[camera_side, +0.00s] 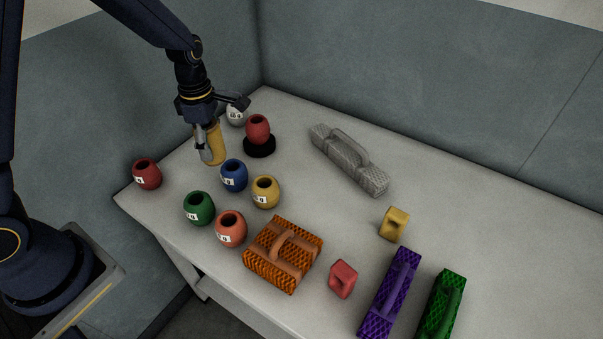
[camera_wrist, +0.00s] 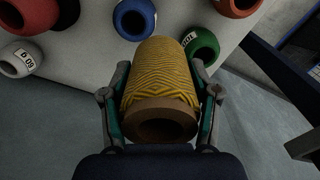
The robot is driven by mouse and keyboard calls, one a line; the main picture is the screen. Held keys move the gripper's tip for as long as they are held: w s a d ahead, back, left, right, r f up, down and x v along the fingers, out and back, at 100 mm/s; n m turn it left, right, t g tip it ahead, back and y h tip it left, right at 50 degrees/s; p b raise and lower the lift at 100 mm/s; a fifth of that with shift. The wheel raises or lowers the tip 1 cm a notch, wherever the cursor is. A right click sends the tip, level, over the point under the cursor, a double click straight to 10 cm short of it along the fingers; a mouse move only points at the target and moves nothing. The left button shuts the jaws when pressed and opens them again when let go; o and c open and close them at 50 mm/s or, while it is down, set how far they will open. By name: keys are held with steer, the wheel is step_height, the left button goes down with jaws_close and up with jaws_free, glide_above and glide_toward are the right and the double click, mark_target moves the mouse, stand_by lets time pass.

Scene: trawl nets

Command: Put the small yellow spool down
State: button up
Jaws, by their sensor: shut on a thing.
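My gripper (camera_side: 207,148) is shut on the small yellow spool (camera_side: 214,146), near the back left of the table. In the wrist view the spool (camera_wrist: 160,70) lies between the two fingers, with ridged yellow winding and a brown hollow end facing the camera. In the side view it hangs roughly upright, partly covered by a finger. I cannot tell whether its lower end touches the table (camera_side: 310,215).
Near the spool stand a blue pot (camera_side: 234,178), a red pot (camera_side: 147,175), a green pot (camera_side: 199,210) and a white pot (camera_side: 236,115). Net bundles, including a grey one (camera_side: 347,160), lie rightward. The table's back right is clear.

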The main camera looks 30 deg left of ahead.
steer(key=s+d+f+m, duration=0.15)
steer(key=d+m, duration=0.55)
steer(key=d, duration=1.5)
steer(key=w+d+f, duration=0.1)
steer(key=w+f, duration=0.1)
steer(key=w, duration=0.1)
steer(key=w+d+f, duration=0.2)
steer(key=w+f, duration=0.1)
steer(key=w, duration=0.1)
steer(key=w+d+f, duration=0.2)
steer(key=w+f, duration=0.1)
steer(key=w, duration=0.1)
steer(key=shift+d+f, duration=0.15)
steer(key=shift+d, duration=0.05)
steer(key=shift+w+d+f, duration=0.1)
steer(key=shift+w+f, duration=0.2)
steer(key=shift+f, duration=0.1)
steer(key=shift+w+f, duration=0.1)
steer(key=shift+f, duration=1.5)
